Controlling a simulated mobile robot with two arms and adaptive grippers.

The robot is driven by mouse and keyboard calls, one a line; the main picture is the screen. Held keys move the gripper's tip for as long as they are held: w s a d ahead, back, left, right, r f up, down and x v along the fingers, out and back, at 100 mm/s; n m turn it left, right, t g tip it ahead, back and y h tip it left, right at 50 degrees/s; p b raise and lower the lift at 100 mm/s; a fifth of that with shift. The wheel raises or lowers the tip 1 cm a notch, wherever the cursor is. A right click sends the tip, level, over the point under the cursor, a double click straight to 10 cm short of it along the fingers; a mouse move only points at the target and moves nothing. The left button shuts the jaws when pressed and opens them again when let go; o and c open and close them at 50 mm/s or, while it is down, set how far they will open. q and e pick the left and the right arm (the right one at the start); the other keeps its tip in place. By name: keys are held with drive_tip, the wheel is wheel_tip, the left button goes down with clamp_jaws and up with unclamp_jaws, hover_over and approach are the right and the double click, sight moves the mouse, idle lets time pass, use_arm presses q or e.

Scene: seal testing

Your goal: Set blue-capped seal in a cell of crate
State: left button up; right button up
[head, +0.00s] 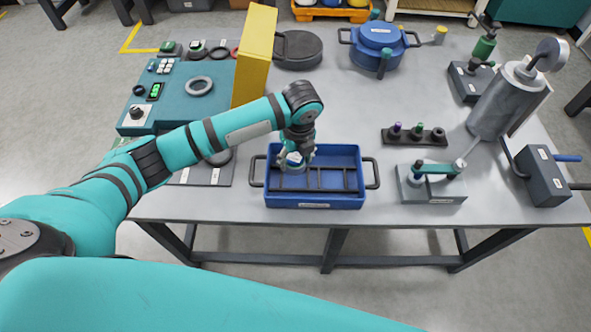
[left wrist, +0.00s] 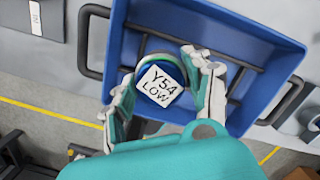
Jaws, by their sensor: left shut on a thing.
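The blue crate (head: 345,199) stands near the table's front edge, with dark dividers inside and a handle at each end. My left gripper (head: 294,161) is over the crate's left part, pointing down. It is shut on the blue-capped seal (head: 294,157), which has a white top label. In the left wrist view the seal (left wrist: 160,86) reads "Y54 LOW" and sits between the two fingers. The crate (left wrist: 240,45) and its dividers show behind it. The seal's underside is hidden, so I cannot tell whether it touches the crate floor. My right gripper is out of view.
A yellow upright panel (head: 254,58) stands behind my left arm, beside a teal control panel (head: 190,122). A dark rack (head: 413,137) with small parts and a grey fixture (head: 430,190) lie right of the crate. The grey table (head: 340,110) is clear behind the crate.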

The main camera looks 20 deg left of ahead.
sight(295, 169)
use_arm(q)
drive_tip(key=shift+f, duration=0.7)
wheel_tip(295, 169, down, 4)
drive_tip(key=shift+p, duration=0.3)
drive_tip(key=shift+f, duration=0.45)
drive_tip(key=shift+w, duration=0.1)
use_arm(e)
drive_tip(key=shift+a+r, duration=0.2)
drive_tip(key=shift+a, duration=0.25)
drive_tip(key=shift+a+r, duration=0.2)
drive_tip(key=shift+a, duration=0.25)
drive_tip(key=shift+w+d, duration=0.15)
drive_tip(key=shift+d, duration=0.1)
use_arm(q)
drive_tip(key=o, duration=1.5)
drive_tip(key=shift+f, duration=0.1)
drive_tip(key=shift+c, duration=0.2)
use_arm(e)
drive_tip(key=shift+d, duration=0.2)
